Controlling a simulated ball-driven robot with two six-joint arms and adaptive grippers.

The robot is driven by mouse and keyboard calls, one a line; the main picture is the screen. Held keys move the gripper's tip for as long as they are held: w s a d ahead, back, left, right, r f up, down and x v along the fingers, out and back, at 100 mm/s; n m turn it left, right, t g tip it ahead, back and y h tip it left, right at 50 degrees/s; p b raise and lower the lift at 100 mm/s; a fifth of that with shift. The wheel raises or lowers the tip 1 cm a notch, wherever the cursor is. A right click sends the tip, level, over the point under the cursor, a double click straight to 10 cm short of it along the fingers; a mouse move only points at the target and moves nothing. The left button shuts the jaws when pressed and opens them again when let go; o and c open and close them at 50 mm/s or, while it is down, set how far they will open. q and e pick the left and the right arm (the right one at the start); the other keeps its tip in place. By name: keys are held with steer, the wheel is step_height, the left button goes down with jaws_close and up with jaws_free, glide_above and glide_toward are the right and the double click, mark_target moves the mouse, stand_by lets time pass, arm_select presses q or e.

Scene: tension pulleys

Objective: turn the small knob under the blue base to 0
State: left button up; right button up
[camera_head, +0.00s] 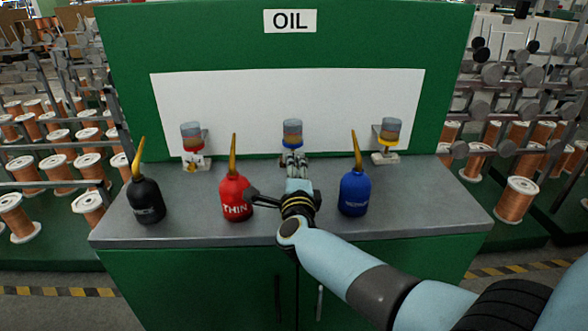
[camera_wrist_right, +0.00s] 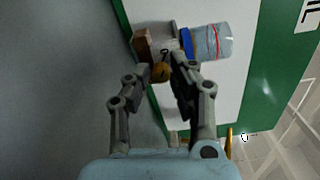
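The middle oil cup (camera_head: 292,128) is fixed to the white panel. In the right wrist view, the clear cup (camera_wrist_right: 213,42) lies sideways in the picture with its blue base (camera_wrist_right: 187,44) showing. A small brassy knob (camera_wrist_right: 160,73) sits beside that base. My right gripper (camera_wrist_right: 160,70) is partly open, its fingertips on either side of the knob. I cannot tell whether they touch it. In the head view, my right gripper (camera_head: 294,161) is just below the middle cup and hides the knob. The number on the knob is not readable. My left gripper is not in view.
Black (camera_head: 147,200), red (camera_head: 236,197) and blue (camera_head: 354,193) oil cans stand on the grey counter (camera_head: 420,208), their spouts pointing up. The counter's right part is clear.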

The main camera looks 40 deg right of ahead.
steer(key=o, duration=0.3)
steer(key=shift+s, duration=0.1)
steer(key=v, duration=1.1)
steer(key=shift+s+a, duration=0.15)
steer(key=shift+a, duration=0.1)
steer(key=shift+s+a, duration=0.1)
steer(key=shift+s, duration=0.1)
